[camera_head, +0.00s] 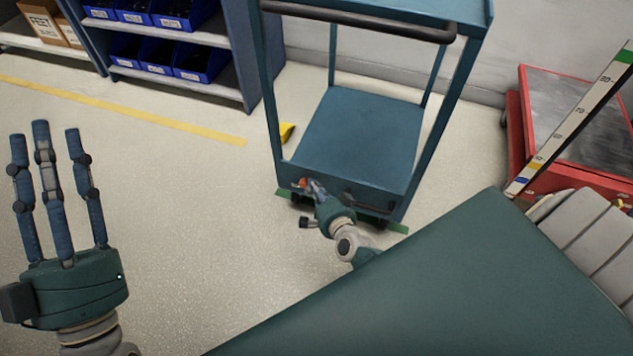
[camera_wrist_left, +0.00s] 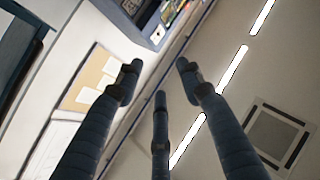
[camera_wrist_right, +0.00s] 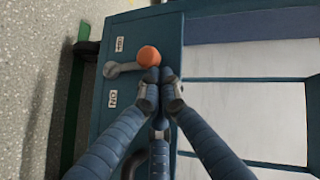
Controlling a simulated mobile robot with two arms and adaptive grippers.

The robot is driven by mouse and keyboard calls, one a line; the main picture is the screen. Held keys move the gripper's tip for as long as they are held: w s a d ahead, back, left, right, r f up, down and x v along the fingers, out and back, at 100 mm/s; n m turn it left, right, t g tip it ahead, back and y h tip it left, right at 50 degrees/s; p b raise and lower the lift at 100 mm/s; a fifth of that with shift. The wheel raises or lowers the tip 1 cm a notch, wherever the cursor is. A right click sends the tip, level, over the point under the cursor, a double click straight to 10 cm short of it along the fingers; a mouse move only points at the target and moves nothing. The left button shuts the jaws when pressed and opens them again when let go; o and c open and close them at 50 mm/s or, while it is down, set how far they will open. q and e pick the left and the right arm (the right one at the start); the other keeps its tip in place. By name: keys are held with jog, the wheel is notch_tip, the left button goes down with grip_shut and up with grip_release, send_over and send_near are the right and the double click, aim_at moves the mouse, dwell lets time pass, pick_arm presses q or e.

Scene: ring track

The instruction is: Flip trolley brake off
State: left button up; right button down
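The blue trolley (camera_head: 360,135) stands in the middle of the head view. At its lower front left is the brake lever, a grey arm (camera_wrist_right: 124,68) with an orange knob (camera_wrist_right: 148,57); the knob also shows in the head view (camera_head: 302,182). The lever lies between an OFF label (camera_wrist_right: 119,44) and an ON label (camera_wrist_right: 113,97). My right gripper (camera_wrist_right: 160,76) has its fingertips drawn together right beside the knob, touching or nearly so; it is not around it. My left gripper (camera_head: 44,135) is open and empty, fingers up, far from the trolley.
Shelves with blue bins (camera_head: 175,60) stand at the back left. A red cart (camera_head: 575,120) is at the right. A yellow object (camera_head: 286,132) lies beside the trolley. Green strips (camera_wrist_right: 75,110) run on the floor at the trolley's base. Open floor lies left of the trolley.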

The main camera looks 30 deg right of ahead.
aim_at(301, 181)
jog(key=shift+w+a+r+p, duration=0.3)
jog(key=shift+p, duration=0.6)
pick_arm(q)
notch_tip(301, 181, down, 21)
jog(key=w+a+g+y+p, duration=0.2)
jog(key=g+y, duration=0.2)
jog(key=g, duration=0.7)
pick_arm(e)
jog(key=shift+w+a+n+g+h, duration=0.3)
jog(key=shift+w+n+g, duration=0.1)
jog(key=shift+g, duration=0.1)
jog(key=shift+w+a+r+n+g+p, duration=0.1)
jog(key=shift+w+a+n+g+p, duration=0.25)
jog(key=shift+p, duration=0.65)
jog(key=shift+w+a+g+p, duration=0.4)
jog(key=shift+w+p, duration=0.15)
jog(key=shift+p, duration=0.25)
pick_arm(q)
jog(key=s+a+f+g+y, duration=0.1)
jog(key=s+a+f+g, duration=0.2)
jog(key=s, duration=0.6)
jog(key=s+a+f+n+g+y, duration=0.1)
jog(key=s+a+f+g, duration=0.2)
jog(key=s+f+g, duration=0.3)
notch_tip(301, 181, down, 3)
jog(key=s, duration=0.3)
jog(key=shift+a+g, duration=0.15)
jog(key=shift+g, duration=0.25)
pick_arm(e)
jog(key=shift+w+a, duration=0.2)
